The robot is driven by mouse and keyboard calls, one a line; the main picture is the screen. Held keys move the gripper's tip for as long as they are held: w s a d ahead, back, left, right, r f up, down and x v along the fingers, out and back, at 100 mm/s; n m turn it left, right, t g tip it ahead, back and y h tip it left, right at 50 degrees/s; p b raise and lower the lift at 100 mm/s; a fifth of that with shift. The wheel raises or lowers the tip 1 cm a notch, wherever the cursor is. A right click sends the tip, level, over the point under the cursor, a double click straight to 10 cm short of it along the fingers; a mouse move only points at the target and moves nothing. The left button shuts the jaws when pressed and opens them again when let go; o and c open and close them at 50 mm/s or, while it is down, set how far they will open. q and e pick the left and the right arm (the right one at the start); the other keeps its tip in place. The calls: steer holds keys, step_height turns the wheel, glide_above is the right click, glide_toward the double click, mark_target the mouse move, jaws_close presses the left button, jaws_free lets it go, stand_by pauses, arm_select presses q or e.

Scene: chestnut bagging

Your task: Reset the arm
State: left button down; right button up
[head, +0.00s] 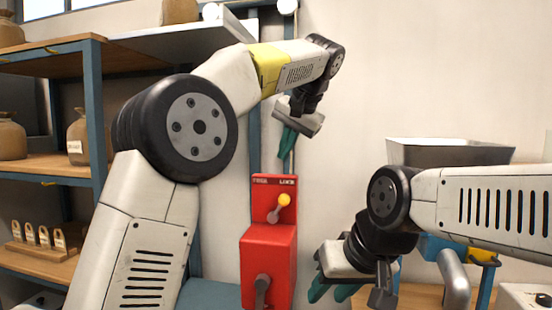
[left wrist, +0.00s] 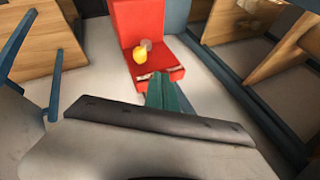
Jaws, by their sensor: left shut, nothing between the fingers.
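My left arm reaches up from the lower left in the head view. Its left gripper (head: 287,146) hangs high in front of the wall, above the red machine, with teal fingers pointing down. In the left wrist view the fingers (left wrist: 166,92) are together with nothing between them. My right gripper (head: 333,291) is low on the right side of the head view, teal fingers pointing down. Its fingers look apart, and nothing shows between them. Part of it is hidden behind its own wrist.
A red machine (head: 268,254) with a yellow-knobbed lever stands below my left gripper. Wooden shelves (head: 45,162) with jars stand at left. A grey metal hopper (head: 450,153) is behind my right arm. The wall area between the arms is clear.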

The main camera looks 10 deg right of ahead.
arm_select(q)
steer(key=s+a+f+h, duration=0.1)
steer(key=s+a+f, duration=0.15)
steer(key=a, duration=0.25)
steer(key=s+a+f+n+g+h, duration=0.1)
steer(key=s+a, duration=0.2)
steer(key=a, duration=0.3)
steer(key=s+a+f+h, duration=0.1)
steer(key=s+a+f, duration=0.1)
steer(key=a, duration=0.3)
steer(key=s+a+f+n+h, duration=0.1)
steer(key=s+a+f, duration=0.3)
steer(key=s+f, duration=0.4)
steer(key=s+a+f+n+h, duration=0.1)
steer(key=s+a+f+n, duration=0.3)
steer(key=s+f, duration=0.4)
steer(key=shift+s+f+t, duration=0.15)
steer(key=shift+s+t, duration=0.25)
steer(key=shift+s, duration=0.55)
